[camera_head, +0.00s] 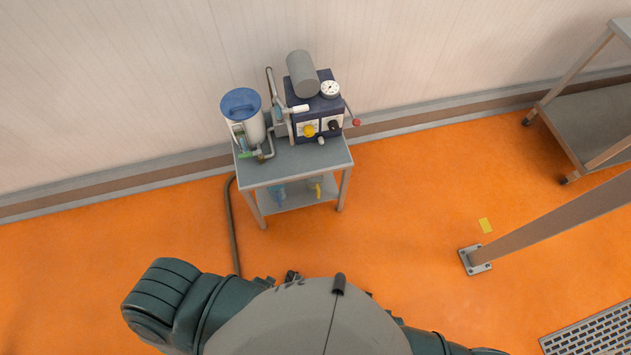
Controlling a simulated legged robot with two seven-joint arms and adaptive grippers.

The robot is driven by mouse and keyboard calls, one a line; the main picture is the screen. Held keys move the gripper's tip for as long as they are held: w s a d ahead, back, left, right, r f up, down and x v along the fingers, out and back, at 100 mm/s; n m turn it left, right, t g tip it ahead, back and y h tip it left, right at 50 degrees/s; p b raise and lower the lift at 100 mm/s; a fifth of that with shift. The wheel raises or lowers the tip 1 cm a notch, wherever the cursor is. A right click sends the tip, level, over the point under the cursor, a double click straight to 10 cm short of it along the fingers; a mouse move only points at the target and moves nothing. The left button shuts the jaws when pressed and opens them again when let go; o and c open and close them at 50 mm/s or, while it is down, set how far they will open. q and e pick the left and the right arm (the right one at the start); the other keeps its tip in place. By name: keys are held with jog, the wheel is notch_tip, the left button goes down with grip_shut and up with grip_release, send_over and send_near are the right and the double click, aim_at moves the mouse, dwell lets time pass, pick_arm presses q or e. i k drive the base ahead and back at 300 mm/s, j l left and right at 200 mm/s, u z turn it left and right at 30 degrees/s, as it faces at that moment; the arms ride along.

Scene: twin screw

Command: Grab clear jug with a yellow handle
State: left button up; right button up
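A small clear jug with a yellow handle (315,188) appears to stand on the lower shelf of a grey metal cart (292,165). It is small in the view and partly hidden under the cart's top. A small blue item (277,194) is to its left on the same shelf. Parts of my own body and arms show at the bottom, apart from the cart. Neither of my grippers can be seen.
The cart's top holds a blue-lidded canister (241,105) and a dark blue pump unit (317,118). A hose (231,225) runs down to the orange floor. A post (540,226) and a metal table (595,120) stand at right. Floor before the cart is clear.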

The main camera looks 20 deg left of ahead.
aim_at(316, 184)
jog(key=u, duration=0.35)
jog(key=i+l+u, duration=0.15)
jog(key=l+u, duration=0.2)
jog(key=i+l+u, duration=0.1)
jog(key=l+u, duration=0.15)
jog(key=u, duration=0.15)
jog(key=l+u, duration=0.35)
jog(key=i, duration=0.05)
